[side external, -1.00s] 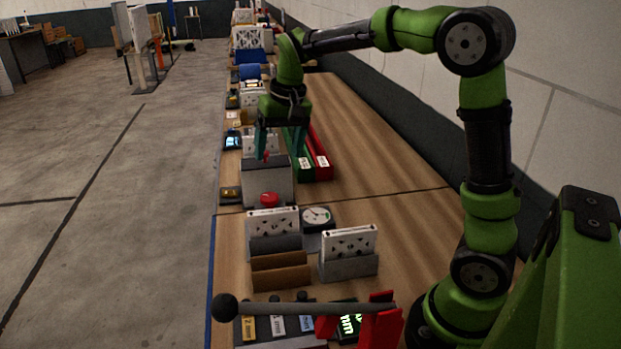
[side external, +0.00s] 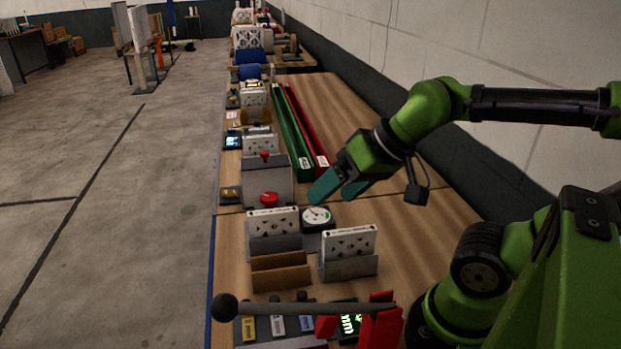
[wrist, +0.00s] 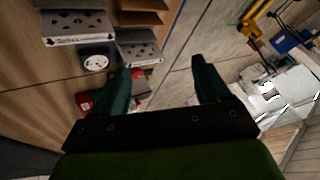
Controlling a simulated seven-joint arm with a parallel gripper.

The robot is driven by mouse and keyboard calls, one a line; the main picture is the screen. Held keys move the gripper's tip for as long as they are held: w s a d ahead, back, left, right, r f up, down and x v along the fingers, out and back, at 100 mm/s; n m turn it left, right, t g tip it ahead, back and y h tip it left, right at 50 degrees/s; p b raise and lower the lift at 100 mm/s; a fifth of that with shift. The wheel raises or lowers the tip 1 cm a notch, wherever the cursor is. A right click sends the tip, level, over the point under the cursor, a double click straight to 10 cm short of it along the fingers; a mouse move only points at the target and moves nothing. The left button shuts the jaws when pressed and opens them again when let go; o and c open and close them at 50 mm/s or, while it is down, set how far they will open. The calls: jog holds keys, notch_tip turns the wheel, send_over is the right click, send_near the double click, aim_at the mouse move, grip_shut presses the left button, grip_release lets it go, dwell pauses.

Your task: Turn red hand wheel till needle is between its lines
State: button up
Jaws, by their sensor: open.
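The red hand wheel (side external: 269,199) is low on the front of a grey box (side external: 266,178), with a second red knob (side external: 264,154) on top. A round white dial (side external: 317,215) with a dark needle is right of it; the needle's place against its lines is too small to read. The dial also shows in the wrist view (wrist: 96,63). My gripper (side external: 330,193) is open and empty, tilted, its fingertips just above and behind the dial and apart from the wheel. A red patch beside the left finger in the wrist view is too unclear to name.
White filters stand in grey holders (side external: 349,268) and (side external: 275,246) nearer the camera. A brown holder (side external: 281,272) is empty. Long green (side external: 292,135) and red (side external: 306,130) bars lie behind. A black-knobbed lever (side external: 300,308) crosses the foreground. Bare bench lies to the right.

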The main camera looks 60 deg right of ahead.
dwell(0.4)
jog(key=m+g+h, duration=0.2)
jog(key=m+g, duration=0.2)
jog(key=g, duration=0.3)
send_over(269, 196)
notch_tip(269, 196, down, 17)
jog(key=shift+r, duration=0.2)
jog(key=c, duration=1)
jog(key=shift+c, duration=0.2)
